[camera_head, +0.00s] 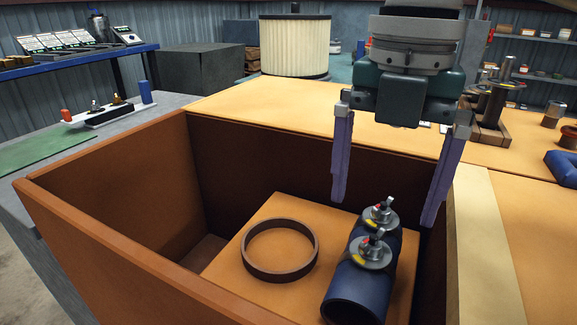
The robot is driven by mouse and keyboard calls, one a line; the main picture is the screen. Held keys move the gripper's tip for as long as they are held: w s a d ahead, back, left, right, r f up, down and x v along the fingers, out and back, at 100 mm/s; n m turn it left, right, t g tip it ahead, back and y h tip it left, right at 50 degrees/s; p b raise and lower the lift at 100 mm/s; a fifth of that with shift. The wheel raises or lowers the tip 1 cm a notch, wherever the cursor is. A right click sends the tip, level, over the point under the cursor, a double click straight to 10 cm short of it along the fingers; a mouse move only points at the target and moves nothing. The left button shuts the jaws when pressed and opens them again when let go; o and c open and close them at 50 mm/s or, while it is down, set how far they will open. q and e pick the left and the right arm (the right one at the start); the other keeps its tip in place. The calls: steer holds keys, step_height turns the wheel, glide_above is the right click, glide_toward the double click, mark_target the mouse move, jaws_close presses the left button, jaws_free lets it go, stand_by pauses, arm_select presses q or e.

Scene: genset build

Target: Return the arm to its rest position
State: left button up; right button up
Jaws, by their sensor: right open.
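My right gripper (387,205) hangs above the right part of a deep brown box (100,245), fingers pointing down. Its two purple fingers are wide apart with nothing between them. Below and between the fingertips, inside the box, lies a dark blue cylinder (345,290) with two small metal fittings (374,250) on top, each with red and yellow marks. It looks apart from the fingers. A dark ring (281,250) lies on the raised floor block to the left of the cylinder. My left gripper is not in view.
The box walls stand around the gripper's work area. A tan worktop (270,105) lies behind, with a cream ribbed filter (295,45) on it. Dark metal posts (490,105) and a blue part (563,168) stand at right. A grey table (30,195) with a green mat is at left.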

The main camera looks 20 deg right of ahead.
stand_by(0.4)
steer(key=s+a+r+m+t+y+p, duration=0.1)
steer(key=s+a+r+m+y+p, duration=0.15)
steer(key=s+a+m+p, duration=0.3)
steer(key=s+a+r+m+t+y+p, duration=0.1)
steer(key=s+a+r+m+t+p, duration=0.1)
steer(key=a+r+m+p, duration=0.45)
steer(key=s+d+r+m+h+p, duration=0.3)
steer(key=s+d+m+p, duration=0.55)
steer(key=m+p, duration=0.3)
step_height(320, 180, up, 37)
steer(key=p, duration=3.6)
steer(key=shift+w+d+r+m+t, duration=0.2)
steer(key=shift+d+m+t, duration=0.1)
steer(key=shift+d+m, duration=0.1)
